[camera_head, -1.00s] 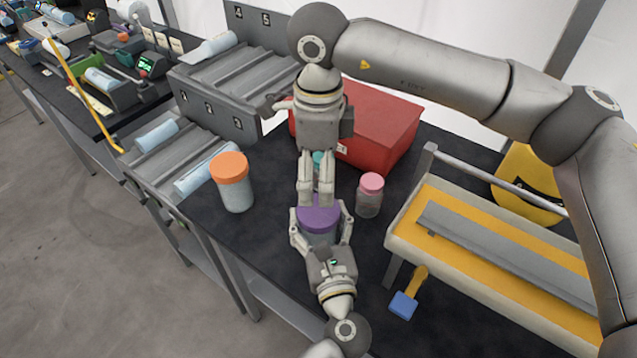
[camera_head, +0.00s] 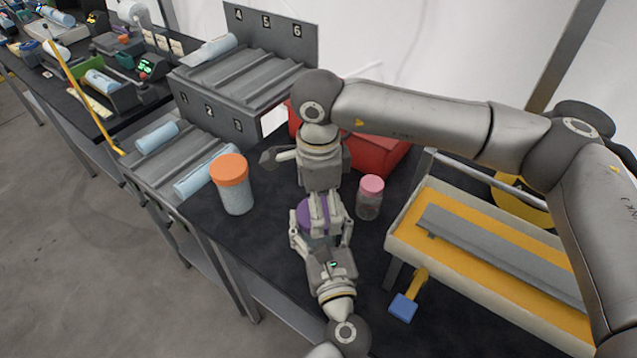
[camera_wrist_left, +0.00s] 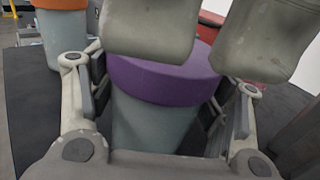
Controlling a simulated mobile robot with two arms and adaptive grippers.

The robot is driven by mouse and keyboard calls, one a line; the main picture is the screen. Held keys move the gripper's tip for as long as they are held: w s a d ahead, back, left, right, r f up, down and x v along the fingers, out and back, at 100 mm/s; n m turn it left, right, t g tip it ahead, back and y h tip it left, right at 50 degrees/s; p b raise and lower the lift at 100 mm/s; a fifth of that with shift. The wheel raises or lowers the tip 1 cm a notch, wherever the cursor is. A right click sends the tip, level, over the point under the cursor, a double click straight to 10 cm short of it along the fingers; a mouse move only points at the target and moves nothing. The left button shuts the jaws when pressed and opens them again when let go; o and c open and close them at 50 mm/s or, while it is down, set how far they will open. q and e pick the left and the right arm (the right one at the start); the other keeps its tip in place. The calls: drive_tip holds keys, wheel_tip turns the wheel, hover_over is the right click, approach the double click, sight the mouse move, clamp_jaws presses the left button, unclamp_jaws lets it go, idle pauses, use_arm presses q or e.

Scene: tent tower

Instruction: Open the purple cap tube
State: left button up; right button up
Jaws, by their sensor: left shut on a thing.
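The tube with the purple cap (camera_head: 305,216) stands upright on the dark table, and its pale blue-grey body shows in the left wrist view (camera_wrist_left: 150,128). My left gripper (camera_head: 321,232) comes in from the bottom and is shut around the tube body, below the cap. The purple cap (camera_wrist_left: 160,80) sits on the tube. My right gripper (camera_head: 320,207) comes down from above. Its two fingers are at the cap and hide part of it; in the left wrist view they are apart, with purple showing below the gap. Whether they touch the cap is unclear.
An orange-capped jar (camera_head: 235,190) stands to the left and a pink-capped jar (camera_head: 369,200) close on the right. A red bin (camera_head: 380,150) is behind. A yellow and white tray (camera_head: 480,250) and a blue-headed tool (camera_head: 403,307) lie at the right. Grey racks (camera_head: 240,80) stand back left.

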drive_tip(key=shift+f, duration=0.8)
drive_tip(key=shift+c, duration=0.4)
drive_tip(key=c, duration=1.1)
drive_tip(key=shift+r, duration=0.1)
drive_tip(key=shift+c, duration=0.3)
drive_tip(key=shift+r, duration=0.1)
